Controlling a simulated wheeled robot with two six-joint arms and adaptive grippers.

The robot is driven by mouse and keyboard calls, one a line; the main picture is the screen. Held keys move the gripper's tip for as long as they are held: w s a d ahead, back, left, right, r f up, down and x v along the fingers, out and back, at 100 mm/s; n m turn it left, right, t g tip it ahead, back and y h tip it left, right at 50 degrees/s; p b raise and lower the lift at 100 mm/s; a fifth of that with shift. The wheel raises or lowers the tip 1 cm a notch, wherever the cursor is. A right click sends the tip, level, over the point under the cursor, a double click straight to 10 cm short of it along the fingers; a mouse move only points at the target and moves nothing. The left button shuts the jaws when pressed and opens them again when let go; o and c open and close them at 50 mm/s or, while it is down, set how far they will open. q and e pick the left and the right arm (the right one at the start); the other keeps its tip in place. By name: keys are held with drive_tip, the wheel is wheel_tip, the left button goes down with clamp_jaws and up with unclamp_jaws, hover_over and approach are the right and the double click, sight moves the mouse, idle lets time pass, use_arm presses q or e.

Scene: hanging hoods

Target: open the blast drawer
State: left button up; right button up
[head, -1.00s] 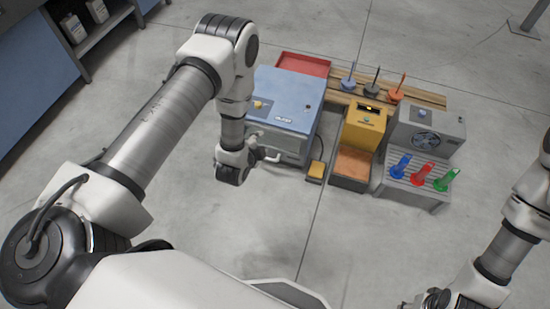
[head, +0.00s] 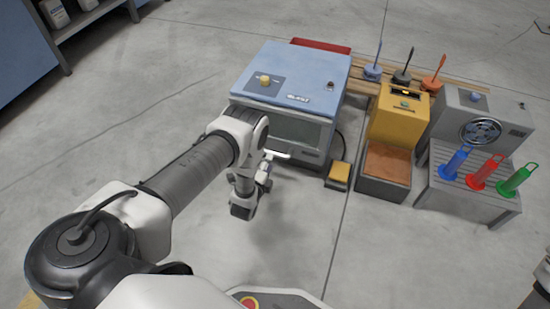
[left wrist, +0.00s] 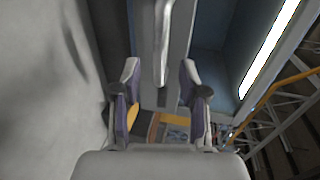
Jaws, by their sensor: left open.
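The blast cabinet (head: 300,72) is a blue-topped box with a yellow knob, a small label on its lid and a grey front with a window (head: 285,126). A pale bar handle (head: 277,155) shows low on its front, partly hidden by my left arm. My left gripper (head: 266,170) is in front of the cabinet at this handle, small and partly hidden. In the left wrist view, my left gripper (left wrist: 160,75) is open, with a pale metal bar (left wrist: 163,45) between and just beyond its fingertips. I cannot tell whether they touch. My right gripper is out of view.
A yellow pedal (head: 339,173) lies on the floor right of the cabinet. Beyond it stand a yellow machine (head: 398,118) and a grey fan unit (head: 455,118) with blue, red and green bottle-like items in front. Open concrete floor (head: 120,130) lies to the left.

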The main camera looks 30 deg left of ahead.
use_arm(q)
drive_tip(key=b+x, duration=0.3)
drive_tip(key=x, duration=0.3)
drive_tip(key=shift+w+f, duration=0.1)
clamp_jaws()
